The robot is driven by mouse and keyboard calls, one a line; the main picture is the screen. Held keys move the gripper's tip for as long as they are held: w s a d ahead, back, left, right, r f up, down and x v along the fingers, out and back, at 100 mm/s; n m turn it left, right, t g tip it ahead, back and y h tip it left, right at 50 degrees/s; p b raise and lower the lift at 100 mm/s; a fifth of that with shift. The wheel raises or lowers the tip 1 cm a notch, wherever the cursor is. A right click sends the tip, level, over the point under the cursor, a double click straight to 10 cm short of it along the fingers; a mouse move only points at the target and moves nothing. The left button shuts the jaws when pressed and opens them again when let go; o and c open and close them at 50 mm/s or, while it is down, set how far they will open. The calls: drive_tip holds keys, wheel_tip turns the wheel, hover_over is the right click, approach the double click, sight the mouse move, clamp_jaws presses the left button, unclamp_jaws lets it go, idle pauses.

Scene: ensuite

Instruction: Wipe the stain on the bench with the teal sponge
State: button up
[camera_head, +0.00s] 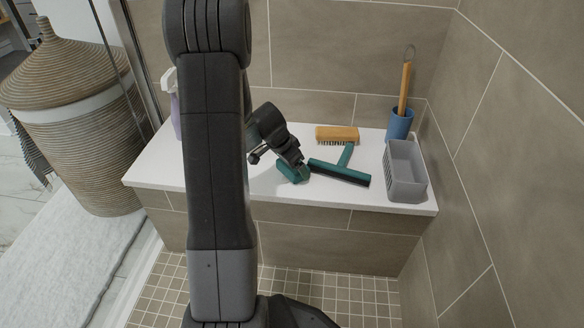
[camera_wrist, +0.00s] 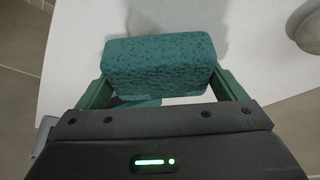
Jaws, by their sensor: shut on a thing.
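The teal sponge (camera_wrist: 160,65) is a porous block held between the two green fingers of my gripper (camera_wrist: 165,88) in the wrist view. In the head view the sponge (camera_head: 292,173) is at the end of my gripper (camera_head: 295,167), low over the white bench (camera_head: 160,170). I cannot tell for certain whether it touches the bench. I see no clear stain on the visible bench top; my arm hides part of the bench in the head view.
A teal squeegee (camera_head: 340,172) lies just right of the sponge. Behind it is a wooden brush (camera_head: 337,135). A grey bin (camera_head: 404,172) and a blue holder (camera_head: 400,124) with a wooden-handled tool stand at the right end. A spray bottle (camera_head: 174,110) stands at the left.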

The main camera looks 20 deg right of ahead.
sight(293, 180)
drive_tip(key=shift+w+d+f, duration=0.15)
drive_tip(key=shift+w+d, duration=0.4)
drive_tip(key=shift+w, duration=0.3)
drive_tip(key=shift+b, duration=0.4)
drive_tip(key=s+a+b, duration=0.1)
drive_tip(key=s+b, duration=0.1)
drive_tip(key=b, duration=0.1)
drive_tip(key=shift+s+a+f, duration=0.1)
drive_tip(key=shift+s+a, duration=0.25)
drive_tip(key=shift+s, duration=0.05)
drive_tip(key=shift+s+a, duration=0.6)
drive_tip(key=shift+s, duration=0.35)
drive_tip(key=shift+s+a, duration=0.55)
drive_tip(key=shift+s, duration=0.4)
drive_tip(key=shift+r, duration=0.25)
drive_tip(key=shift+w+r+p, duration=0.1)
drive_tip(key=shift+r+p, duration=1.8)
drive_tip(key=shift+r, duration=1.05)
drive_tip(key=shift+r, duration=0.1)
wheel_tip(293, 180, up, 3)
drive_tip(key=shift+f+p, duration=0.1)
drive_tip(key=shift+p, duration=0.6)
